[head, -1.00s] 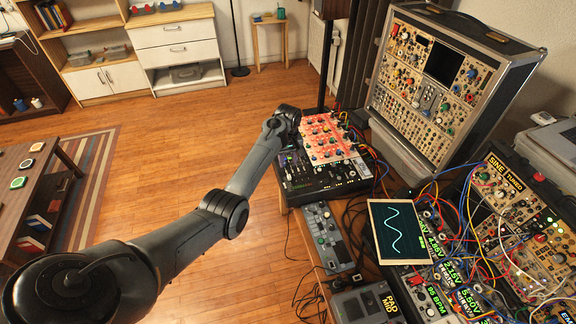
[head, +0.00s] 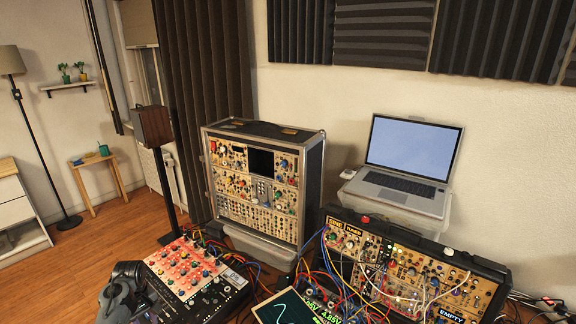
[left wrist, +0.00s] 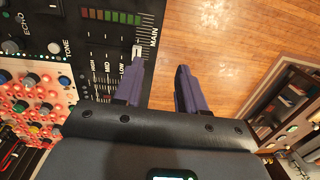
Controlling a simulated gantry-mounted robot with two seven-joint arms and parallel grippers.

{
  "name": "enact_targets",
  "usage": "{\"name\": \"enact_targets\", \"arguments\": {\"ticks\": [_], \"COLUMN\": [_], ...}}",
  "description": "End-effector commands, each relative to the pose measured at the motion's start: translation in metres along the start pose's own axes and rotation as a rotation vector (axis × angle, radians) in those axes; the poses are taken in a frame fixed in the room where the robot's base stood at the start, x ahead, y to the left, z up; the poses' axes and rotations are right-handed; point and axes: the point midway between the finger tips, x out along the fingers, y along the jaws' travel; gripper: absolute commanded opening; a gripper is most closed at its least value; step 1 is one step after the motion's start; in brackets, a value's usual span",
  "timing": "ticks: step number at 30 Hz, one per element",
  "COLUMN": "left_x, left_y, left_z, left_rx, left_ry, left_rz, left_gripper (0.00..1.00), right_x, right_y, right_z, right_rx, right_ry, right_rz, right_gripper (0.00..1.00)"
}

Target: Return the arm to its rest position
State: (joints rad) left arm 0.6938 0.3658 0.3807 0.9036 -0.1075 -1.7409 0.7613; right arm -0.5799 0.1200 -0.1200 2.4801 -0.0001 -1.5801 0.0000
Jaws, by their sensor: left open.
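My left arm (head: 125,287) shows at the lower left of the head view, beside the black mixer (head: 210,297). Its fingers are not clearly seen there. In the left wrist view my left gripper (left wrist: 161,72) is open, with two dark purple fingers and nothing between them. The left finger lies over the mixer's edge, close to the MAIN fader (left wrist: 139,50); I cannot tell whether they touch. The right finger is over the wood floor (left wrist: 225,30). My right gripper is not in view.
A red panel with knobs (head: 185,268) adjoins the mixer. A synth case (head: 262,180) stands behind. A laptop (head: 408,170), a patched synth case (head: 400,265) with loose cables and a small screen (head: 283,310) are to the right. Open floor (head: 105,240) is to the left.

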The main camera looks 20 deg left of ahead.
Motion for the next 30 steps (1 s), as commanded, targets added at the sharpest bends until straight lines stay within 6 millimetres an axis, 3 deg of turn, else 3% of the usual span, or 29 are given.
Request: {"name": "enact_targets", "arguments": {"ticks": [1,5,9,15,18,22,27,30], "left_x": [0.024,0.087,0.154,0.207,0.216,0.205,0.158,0.122], "left_y": [-0.012,-0.048,-0.102,-0.16,-0.18,-0.195,-0.189,-0.176], "left_z": [0.009,0.038,0.085,0.167,0.218,0.291,0.366,0.393], "left_rx": [0.005,0.031,0.098,0.281,0.42,0.63,0.868,0.976], "left_ry": [-0.019,-0.058,-0.057,-0.01,0.008,0.025,0.064,0.109], "left_rz": [-0.038,-0.149,-0.278,-0.36,-0.351,-0.28,-0.12,-0.018], "left_gripper": [0.4,0.4,0.4,0.4,0.4,0.4,0.4,0.4], "right_x": [0.0,0.0,0.0,0.0,0.0,0.0,0.0,0.0], "right_y": [0.0,-0.001,-0.002,-0.001,-0.001,0.0,0.001,0.002], "right_z": [0.0,-0.001,-0.001,-0.001,0.0,0.0,0.001,0.001], "right_rx": [0.001,0.004,0.006,0.004,0.003,-0.001,-0.006,-0.006], "right_ry": [0.001,0.001,0.003,0.001,0.001,0.001,-0.001,-0.002], "right_rz": [-0.001,-0.004,-0.005,-0.004,-0.002,0.0,0.004,0.005], "right_gripper": [0.43,0.43,0.43,0.43,0.43,0.43,0.43,0.43]}}
